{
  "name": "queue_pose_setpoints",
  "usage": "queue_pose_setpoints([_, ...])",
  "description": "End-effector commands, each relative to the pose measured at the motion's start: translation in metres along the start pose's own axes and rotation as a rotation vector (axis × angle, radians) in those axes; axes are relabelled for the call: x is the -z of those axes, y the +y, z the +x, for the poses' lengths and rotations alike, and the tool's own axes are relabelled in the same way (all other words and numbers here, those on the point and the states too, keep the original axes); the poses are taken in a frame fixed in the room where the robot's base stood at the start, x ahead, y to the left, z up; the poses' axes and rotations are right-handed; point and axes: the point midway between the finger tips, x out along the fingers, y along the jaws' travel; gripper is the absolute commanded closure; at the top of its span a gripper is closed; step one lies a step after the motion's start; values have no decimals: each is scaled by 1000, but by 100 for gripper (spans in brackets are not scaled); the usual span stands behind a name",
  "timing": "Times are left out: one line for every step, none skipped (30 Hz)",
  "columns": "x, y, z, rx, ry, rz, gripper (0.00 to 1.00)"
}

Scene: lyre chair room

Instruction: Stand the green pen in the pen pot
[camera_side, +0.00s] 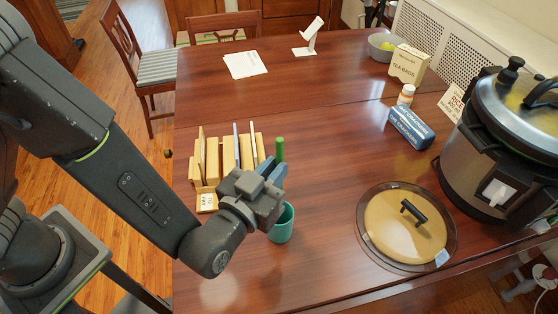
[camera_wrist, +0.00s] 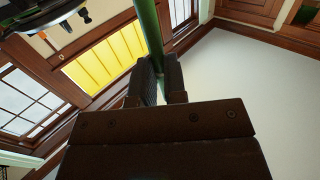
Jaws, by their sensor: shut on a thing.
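The green pen (camera_side: 280,149) stands roughly upright in the side view, its top end showing above my gripper (camera_side: 271,170). My gripper is shut on the pen; the wrist view shows the green shaft (camera_wrist: 149,35) between the two fingers (camera_wrist: 160,80). The teal pen pot (camera_side: 282,226) stands upright on the table, just below and right of my gripper. My gripper and wrist hide part of the pot's rim and the pen's lower part. I cannot tell whether the pen's lower end is inside the pot.
A wooden rack (camera_side: 207,199) with several upright slats is close to my gripper on the left. A lid on a round tray (camera_side: 366,245) lies to the right, with a large cooker (camera_side: 480,150) beyond. A blue box (camera_side: 410,128) is farther back. The table's middle is clear.

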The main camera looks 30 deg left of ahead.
Motion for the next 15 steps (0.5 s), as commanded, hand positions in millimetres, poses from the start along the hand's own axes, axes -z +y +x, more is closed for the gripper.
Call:
queue_pose_setpoints([-3, 0, 0, 0, -1, 2, 100])
queue_pose_setpoints([-6, 0, 0, 0, -2, 3, 100])
queue_pose_setpoints([-8, 0, 0, 0, -3, 3, 100])
queue_pose_setpoints([-11, 0, 0, 0, -3, 3, 100])
queue_pose_setpoints([-13, 0, 1, -1, -3, 2, 100])
queue_pose_setpoints([-16, 0, 1, -1, -3, 2, 100])
queue_pose_setpoints([-18, 0, 1, -1, -3, 3, 100])
queue_pose_setpoints([-20, 0, 1, -1, -2, 3, 100])
queue_pose_setpoints([-24, 0, 1, -1, -2, 3, 100])
queue_pose_setpoints([-26, 0, 1, -1, -2, 2, 100])
queue_pose_setpoints([-28, 0, 1, -1, -3, 2, 100])
queue_pose_setpoints([-31, 0, 1, -1, -3, 1, 100])
queue_pose_setpoints([-34, 0, 1, -1, -3, 2, 100])
queue_pose_setpoints([-36, 0, 1, -1, -3, 2, 100])
queue_pose_setpoints([-39, 0, 1, -1, -3, 3, 100])
